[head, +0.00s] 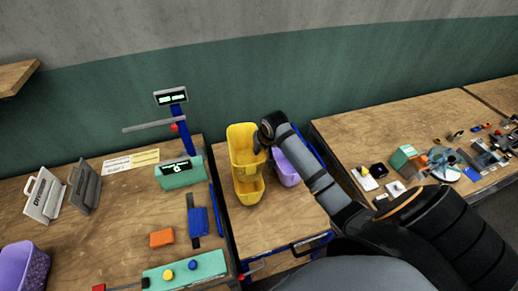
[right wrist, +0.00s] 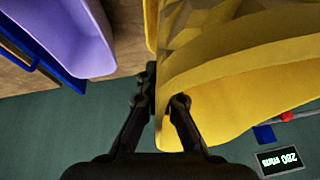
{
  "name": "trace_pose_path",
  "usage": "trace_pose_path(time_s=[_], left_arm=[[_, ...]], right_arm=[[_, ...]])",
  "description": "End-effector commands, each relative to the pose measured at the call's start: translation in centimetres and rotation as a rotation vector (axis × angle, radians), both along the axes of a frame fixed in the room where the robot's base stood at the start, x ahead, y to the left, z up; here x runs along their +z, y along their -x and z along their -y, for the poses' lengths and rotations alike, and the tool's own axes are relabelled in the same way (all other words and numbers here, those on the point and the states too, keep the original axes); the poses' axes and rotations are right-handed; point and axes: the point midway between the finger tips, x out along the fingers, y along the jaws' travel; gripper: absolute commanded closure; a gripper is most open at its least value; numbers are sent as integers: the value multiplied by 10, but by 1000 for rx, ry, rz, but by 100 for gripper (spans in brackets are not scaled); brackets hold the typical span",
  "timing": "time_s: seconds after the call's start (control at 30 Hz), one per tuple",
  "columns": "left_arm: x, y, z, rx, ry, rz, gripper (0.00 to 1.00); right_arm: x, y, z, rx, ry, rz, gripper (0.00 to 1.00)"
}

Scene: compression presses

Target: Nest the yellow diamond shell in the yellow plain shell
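Two yellow shells seem to stand together at the left side of the middle table, a taller one (head: 242,133) behind and a lower one (head: 249,192) in front. Where they meet is hard to tell. In the right wrist view, faceted yellow surfaces mark the yellow diamond shell (right wrist: 205,20), with a smooth curved yellow wall (right wrist: 240,75) in front. My right gripper (head: 262,143) is at the taller shell's upper right edge. In the right wrist view its fingers (right wrist: 165,98) are close together, one each side of a yellow wall, seemingly shut on it. My left gripper is out of view.
A purple shell (head: 286,170) stands close right of the yellow ones, and another purple basket (head: 22,268) is at the lower left. A green press with a blue column (head: 181,130) stands on the left table. The right table (head: 350,125) carries many small parts.

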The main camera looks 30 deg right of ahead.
Motion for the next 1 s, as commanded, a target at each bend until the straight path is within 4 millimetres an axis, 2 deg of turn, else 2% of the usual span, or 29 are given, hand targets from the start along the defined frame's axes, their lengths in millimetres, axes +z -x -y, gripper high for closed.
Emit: trace_pose_path(time_s=[0.2,0.4,1.0], left_arm=[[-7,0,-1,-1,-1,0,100],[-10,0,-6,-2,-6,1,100],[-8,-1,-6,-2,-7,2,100]], right_arm=[[-19,0,-1,0,-2,-1,100],[-30,0,0,0,-1,0,100],[-31,0,0,0,-1,0,100]])
